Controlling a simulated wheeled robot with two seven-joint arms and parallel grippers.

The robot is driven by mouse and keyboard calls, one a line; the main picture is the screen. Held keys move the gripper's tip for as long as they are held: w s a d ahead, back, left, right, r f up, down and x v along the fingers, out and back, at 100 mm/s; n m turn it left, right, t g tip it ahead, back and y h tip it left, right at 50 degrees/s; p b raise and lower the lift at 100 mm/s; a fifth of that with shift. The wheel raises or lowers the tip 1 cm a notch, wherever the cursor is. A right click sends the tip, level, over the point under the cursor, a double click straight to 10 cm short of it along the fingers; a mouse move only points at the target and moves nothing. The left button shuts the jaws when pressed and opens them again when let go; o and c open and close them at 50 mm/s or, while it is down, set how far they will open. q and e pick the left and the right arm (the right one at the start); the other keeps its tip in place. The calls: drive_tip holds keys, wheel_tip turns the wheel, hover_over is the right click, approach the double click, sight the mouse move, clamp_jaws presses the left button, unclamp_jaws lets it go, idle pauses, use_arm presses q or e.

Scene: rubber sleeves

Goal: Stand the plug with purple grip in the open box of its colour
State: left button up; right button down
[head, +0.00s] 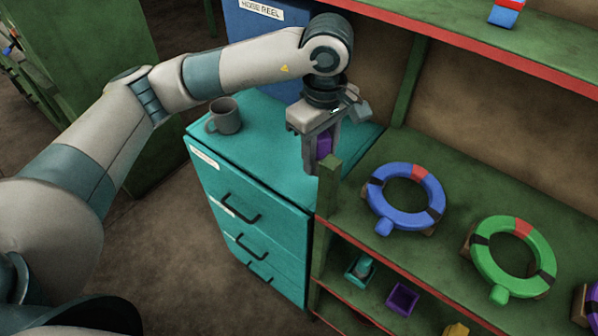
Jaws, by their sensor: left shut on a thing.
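My left gripper (312,158) points down above the right part of the teal drawer cabinet's top. It is shut on the plug with purple grip (325,143); the purple part shows between the fingers. The plug's lower end is partly hidden by the shelf's green corner post, so I cannot tell whether it touches the cabinet top. An open purple box (402,299) sits on the lower shelf, to the right and below, and looks empty. A teal open box (360,268) beside it holds a teal plug (364,264). My right gripper is not in view.
The teal cabinet (262,245) carries a grey mug (224,116). On the green shelf (455,225) lie a blue ring (378,205) and a green ring (487,262). A yellow item (456,330) shows at the bottom edge. The upper shelf (480,45) overhangs at the back.

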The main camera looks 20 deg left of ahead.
sight(324, 147)
use_arm(q)
drive_tip(key=w+d+r+n, duration=0.1)
drive_tip(key=d+r+n, duration=0.1)
drive_tip(key=d+n, duration=0.3)
drive_tip(key=shift+w+d+n, duration=0.3)
drive_tip(key=shift+n, duration=0.4)
drive_tip(key=shift+a+r, duration=0.1)
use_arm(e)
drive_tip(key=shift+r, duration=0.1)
